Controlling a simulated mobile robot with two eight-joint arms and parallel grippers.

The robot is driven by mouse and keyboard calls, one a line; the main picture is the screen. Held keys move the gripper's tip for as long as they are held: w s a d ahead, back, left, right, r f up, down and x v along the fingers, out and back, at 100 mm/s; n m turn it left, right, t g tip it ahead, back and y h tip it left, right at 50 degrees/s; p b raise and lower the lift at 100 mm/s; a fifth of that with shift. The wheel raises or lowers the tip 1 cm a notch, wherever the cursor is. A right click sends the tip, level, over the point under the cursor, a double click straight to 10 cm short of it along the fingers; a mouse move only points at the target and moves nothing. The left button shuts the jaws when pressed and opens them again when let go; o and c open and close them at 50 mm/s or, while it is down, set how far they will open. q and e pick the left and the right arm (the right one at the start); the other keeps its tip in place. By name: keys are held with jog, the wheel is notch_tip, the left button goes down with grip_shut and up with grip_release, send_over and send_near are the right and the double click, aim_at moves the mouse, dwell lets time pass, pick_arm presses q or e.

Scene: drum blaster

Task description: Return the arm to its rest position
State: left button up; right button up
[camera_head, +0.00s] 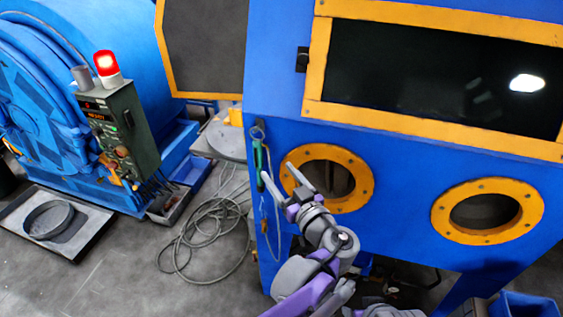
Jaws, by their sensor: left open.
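My left arm reaches up from the bottom middle of the head view. Its gripper (283,180) is open and empty, with the two fingers spread in front of the blue cabinet (400,205). One finger is close to the green-handled tool hanging on the cabinet's left edge (258,160); I cannot tell whether they touch. The other finger overlaps the left yellow-ringed port (357,163). A grey arm part shows at the bottom edge, but my right gripper is not in view.
A green control box (117,132) with a lit red beacon (107,66) stands by the blue drum machine (45,110). A coiled cable (200,235) lies on the floor. A grey tray (90,225) is at left. A blue bin (525,305) is at bottom right.

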pick_arm(q)
jog(key=s+a+f+m+g+h, duration=0.1)
jog(key=s+a+f+g, duration=0.35)
jog(key=a, duration=0.45)
jog(key=s+a+f+m+g+h, duration=0.1)
jog(key=s+a+f+g, duration=0.4)
jog(key=a, duration=0.4)
jog(key=s+f+m+h, duration=0.1)
jog(key=s+f+h, duration=0.2)
jog(key=s, duration=0.4)
jog(key=s+f+m+g+h, duration=0.1)
jog(key=s+f+m+h, duration=0.1)
jog(key=s+f, duration=0.4)
jog(key=shift+s+h, duration=0.6)
jog(key=shift+s, duration=0.3)
